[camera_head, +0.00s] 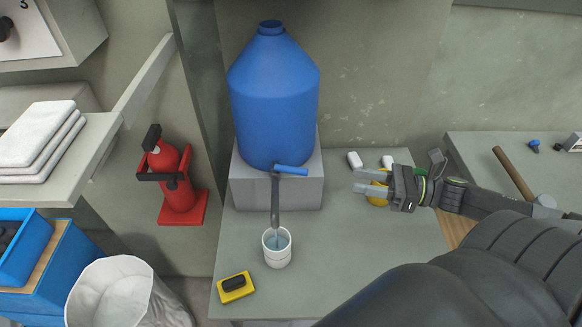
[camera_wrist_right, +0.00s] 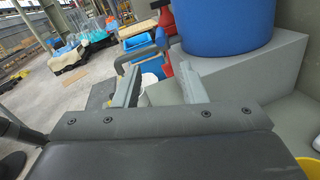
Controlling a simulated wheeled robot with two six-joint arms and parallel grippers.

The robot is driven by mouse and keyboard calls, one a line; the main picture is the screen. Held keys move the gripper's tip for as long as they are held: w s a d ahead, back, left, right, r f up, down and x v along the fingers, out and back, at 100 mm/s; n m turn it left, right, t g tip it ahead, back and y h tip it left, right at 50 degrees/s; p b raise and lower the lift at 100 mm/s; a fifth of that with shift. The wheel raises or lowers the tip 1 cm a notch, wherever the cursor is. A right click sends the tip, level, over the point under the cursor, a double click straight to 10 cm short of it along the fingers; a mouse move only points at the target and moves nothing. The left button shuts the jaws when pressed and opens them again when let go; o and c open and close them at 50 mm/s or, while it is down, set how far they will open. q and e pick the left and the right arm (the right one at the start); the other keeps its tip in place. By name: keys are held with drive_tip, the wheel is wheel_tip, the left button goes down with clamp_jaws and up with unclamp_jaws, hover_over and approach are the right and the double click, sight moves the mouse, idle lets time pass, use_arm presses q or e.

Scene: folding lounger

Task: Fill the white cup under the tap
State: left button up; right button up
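The white cup (camera_head: 277,257) stands upright on the grey table, under the end of the tap's grey spout (camera_head: 275,203). A pale blue stream runs from the spout into it, and bluish water shows inside; the exact level is hard to tell. The tap's blue handle (camera_head: 291,170) lies crosswise, pointing right, in front of the blue jug (camera_head: 273,100). My right gripper (camera_head: 362,182) is open and empty, to the right of the handle and apart from it. In the right wrist view its fingers (camera_wrist_right: 158,88) are spread, with the jug (camera_wrist_right: 222,22) beyond. My left gripper is out of view.
The jug stands on a grey block (camera_head: 250,192). A yellow and black sponge (camera_head: 236,287) lies front left of the cup. A yellow object (camera_head: 378,198) and small white items (camera_head: 355,160) are near my right gripper. A white bin (camera_head: 115,295) stands at left.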

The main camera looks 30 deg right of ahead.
sight(295, 168)
drive_tip(key=p+x, duration=0.1)
drive_tip(key=x, duration=1.2)
drive_tip(key=shift+w+a+r, duration=0.15)
drive_tip(key=shift+w, duration=0.1)
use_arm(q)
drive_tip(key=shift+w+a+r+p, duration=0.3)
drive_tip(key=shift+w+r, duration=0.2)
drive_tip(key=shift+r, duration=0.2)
use_arm(e)
drive_tip(key=shift+x, duration=1.1)
drive_tip(key=shift+f, duration=0.2)
clamp_jaws()
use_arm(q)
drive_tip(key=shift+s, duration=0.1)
